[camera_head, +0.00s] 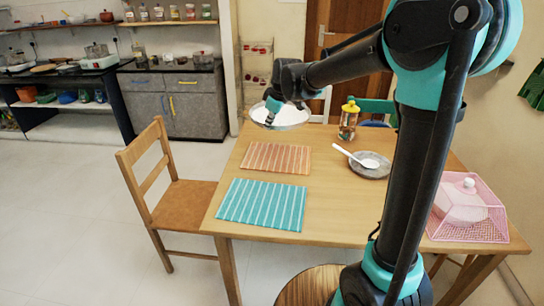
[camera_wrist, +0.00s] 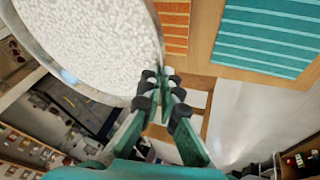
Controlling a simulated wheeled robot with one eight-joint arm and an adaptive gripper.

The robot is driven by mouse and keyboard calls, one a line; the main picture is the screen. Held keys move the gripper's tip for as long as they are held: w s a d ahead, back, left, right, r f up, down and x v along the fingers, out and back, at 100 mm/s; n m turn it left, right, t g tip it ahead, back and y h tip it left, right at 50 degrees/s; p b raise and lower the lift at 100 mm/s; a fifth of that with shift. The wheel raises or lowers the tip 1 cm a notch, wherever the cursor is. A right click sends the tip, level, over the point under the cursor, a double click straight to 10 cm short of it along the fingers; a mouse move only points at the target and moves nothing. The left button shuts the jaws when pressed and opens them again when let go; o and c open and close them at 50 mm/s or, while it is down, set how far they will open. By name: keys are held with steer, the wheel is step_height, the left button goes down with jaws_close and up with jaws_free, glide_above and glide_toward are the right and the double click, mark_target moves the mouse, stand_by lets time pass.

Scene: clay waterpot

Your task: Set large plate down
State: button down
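The large plate (camera_head: 287,117), pale and speckled with a grey rim, shows past the far left end of the table in the head view. My gripper (camera_head: 270,118) is at its left edge. In the wrist view the large plate (camera_wrist: 85,45) fills the upper left, close to the camera. The fingertips of my gripper (camera_wrist: 160,88) are close together at its rim and appear shut on it. The plate seems held up, partly beyond the table edge; its exact height is hard to tell. The wooden table (camera_head: 330,205) holds an orange striped mat (camera_head: 276,158) and a teal striped mat (camera_head: 262,204).
A grey plate (camera_head: 371,170) with a white spoon, a jar with a yellow lid (camera_head: 349,118) and a pink mesh cover (camera_head: 468,210) stand on the table. A wooden chair (camera_head: 165,190) is at the left. The table middle is clear.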

steer(key=f, duration=2)
steer(key=shift+w+a, duration=0.1)
steer(key=shift+a, duration=0.1)
steer(key=c, duration=2.2)
jaws_free()
steer(key=o, duration=0.5)
steer(key=shift+r, duration=0.1)
